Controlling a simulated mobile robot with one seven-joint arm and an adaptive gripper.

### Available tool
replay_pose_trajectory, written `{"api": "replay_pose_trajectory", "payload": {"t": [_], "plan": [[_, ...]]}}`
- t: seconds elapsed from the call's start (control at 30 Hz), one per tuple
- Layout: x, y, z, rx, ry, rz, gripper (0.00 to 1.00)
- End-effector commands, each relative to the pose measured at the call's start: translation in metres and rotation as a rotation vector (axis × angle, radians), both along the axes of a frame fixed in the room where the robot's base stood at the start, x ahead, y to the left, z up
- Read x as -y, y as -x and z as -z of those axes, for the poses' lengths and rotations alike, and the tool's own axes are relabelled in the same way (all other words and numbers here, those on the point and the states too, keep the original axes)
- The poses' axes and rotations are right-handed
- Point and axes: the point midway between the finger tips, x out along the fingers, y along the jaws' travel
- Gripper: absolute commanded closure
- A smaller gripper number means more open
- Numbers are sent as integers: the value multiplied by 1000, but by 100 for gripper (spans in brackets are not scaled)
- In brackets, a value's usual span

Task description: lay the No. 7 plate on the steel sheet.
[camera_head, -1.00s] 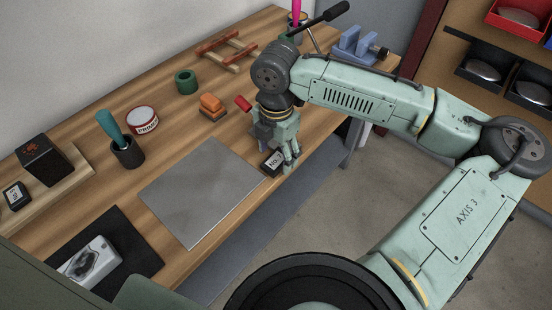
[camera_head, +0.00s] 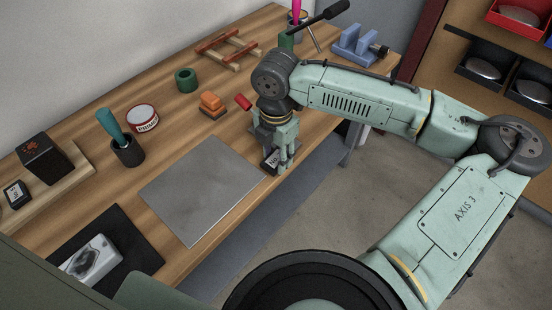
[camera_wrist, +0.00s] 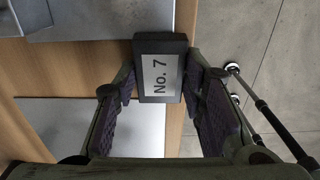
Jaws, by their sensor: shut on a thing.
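The No. 7 plate is a small dark block with a white label reading "No. 7" and shows between the fingers in the wrist view (camera_wrist: 160,68). In the head view the plate (camera_head: 270,160) is partly hidden by the fingers, near the bench's front edge. My gripper (camera_head: 279,165) is shut on it, with a finger at each side in the wrist view (camera_wrist: 162,100). I cannot tell whether the plate touches the bench. The steel sheet (camera_head: 203,190) lies flat and bare on the bench, just left of the gripper.
The wooden bench (camera_head: 165,92) carries a dark cup (camera_head: 127,152) with a teal-handled tool, a round tin (camera_head: 142,118), an orange block (camera_head: 211,103) and a green ring (camera_head: 186,80). A black mat (camera_head: 135,262) lies at the near left. The bench's front edge is close to the gripper.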

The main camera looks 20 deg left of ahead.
Motion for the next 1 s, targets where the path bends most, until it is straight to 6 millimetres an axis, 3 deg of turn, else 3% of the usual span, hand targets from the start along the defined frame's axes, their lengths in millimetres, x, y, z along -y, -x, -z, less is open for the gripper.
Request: {"api": "replay_pose_trajectory", "payload": {"t": [0.3,0.67,0.9,1.0], "plan": [[0,0,0,0,0,0,100],[0,0,-7,1,-2,0,100],[-1,0,-36,2,-2,-1,100],[18,13,-35,-2,-2,1,100]]}}
